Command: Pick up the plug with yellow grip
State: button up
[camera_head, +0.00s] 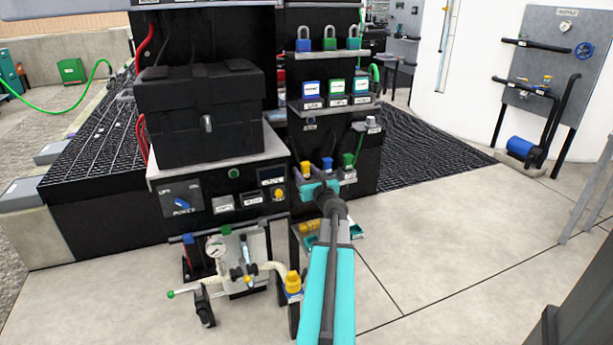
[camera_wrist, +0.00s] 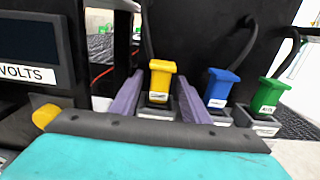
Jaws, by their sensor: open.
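The plug with yellow grip (camera_wrist: 161,77) stands upright in a grey socket (camera_wrist: 156,113) in the wrist view. In the head view its yellow top (camera_head: 305,167) shows just beyond my gripper (camera_head: 316,187). My gripper (camera_wrist: 159,92) is open in the wrist view, one finger on each side of the yellow plug. I cannot tell whether either finger touches it. A blue plug (camera_wrist: 222,86) and a green plug (camera_wrist: 268,94) stand in their own sockets to the right, with dark cables rising behind them.
The blue plug is close to my right finger. A panel marked VOLTS (camera_wrist: 28,73) is at the left. In the head view, padlocks (camera_head: 330,43) stand on a shelf above, a black case (camera_head: 200,113) sits at the left, and open floor (camera_head: 450,235) lies to the right.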

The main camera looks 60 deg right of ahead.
aim_at(306, 164)
dwell(0.4)
grip_shut()
jog(key=shift+r, duration=0.1)
jog(key=shift+r+p, duration=0.35)
jog(key=shift+r, duration=0.2)
notch_tip(306, 164, up, 2)
jog(key=shift+a+r+p, duration=0.15)
jog(key=shift+r+p, duration=0.1)
jog(key=shift+p, duration=0.4)
jog(key=s+a+p, duration=0.2)
jog(key=s+a, duration=0.1)
jog(key=a, duration=0.4)
jog(key=shift+a+r+p, duration=0.2)
jog(key=shift+r+p, duration=0.15)
